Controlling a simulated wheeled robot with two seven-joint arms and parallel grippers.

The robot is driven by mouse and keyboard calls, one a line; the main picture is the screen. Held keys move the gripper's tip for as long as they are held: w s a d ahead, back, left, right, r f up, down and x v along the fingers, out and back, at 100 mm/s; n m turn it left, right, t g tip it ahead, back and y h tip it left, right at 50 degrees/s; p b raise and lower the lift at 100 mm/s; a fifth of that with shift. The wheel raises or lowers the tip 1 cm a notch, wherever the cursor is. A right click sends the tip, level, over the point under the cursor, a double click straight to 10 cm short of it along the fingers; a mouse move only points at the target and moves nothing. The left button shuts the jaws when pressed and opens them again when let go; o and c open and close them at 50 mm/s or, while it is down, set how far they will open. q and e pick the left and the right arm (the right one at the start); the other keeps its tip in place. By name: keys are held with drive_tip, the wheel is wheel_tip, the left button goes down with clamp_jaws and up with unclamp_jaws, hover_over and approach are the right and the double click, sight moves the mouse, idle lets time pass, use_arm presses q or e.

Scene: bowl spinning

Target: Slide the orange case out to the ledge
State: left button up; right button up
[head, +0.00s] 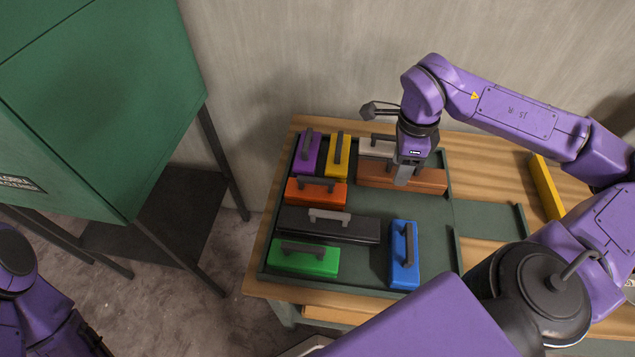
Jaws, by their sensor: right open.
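The orange case (304,196), with a dark handle on top, lies in the left part of the grey-green tray (425,215), below the purple and yellow cases. The ledge (492,218) is a flat grey-green extension on the tray's right side. My right gripper (403,178) points down over the brown case (430,182), well to the right of the orange case. It is open, and its fingers hide part of the brown case; I cannot tell whether they touch it. My left arm shows at the lower left, with its gripper out of view.
The tray also holds a purple case (306,160), a yellow case (332,165), a light grey case (370,149), a black case (345,232), a green case (310,263) and a blue case (411,275). Bare tray floor lies in the middle right. A yellow bar (546,187) stands beyond the ledge.

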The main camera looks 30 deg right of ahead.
drive_tip(key=w+a+b, duration=0.2)
drive_tip(key=w+a, duration=0.4)
drive_tip(key=a, duration=0.2)
hover_over(316, 180)
drive_tip(key=shift+w+a+p, duration=0.15)
drive_tip(key=shift+a+p, duration=0.05)
drive_tip(key=shift+p, duration=0.15)
drive_tip(key=f+b, duration=0.1)
drive_tip(key=f, duration=0.1)
drive_tip(key=f+b, duration=0.3)
drive_tip(key=f, duration=0.1)
drive_tip(key=shift+d+f, duration=0.3)
drive_tip(key=shift+f, duration=0.1)
drive_tip(key=shift+f+b, duration=0.4)
drive_tip(key=shift+b, duration=0.05)
drive_tip(key=shift+a, duration=0.1)
drive_tip(key=shift+c, duration=0.3)
clamp_jaws()
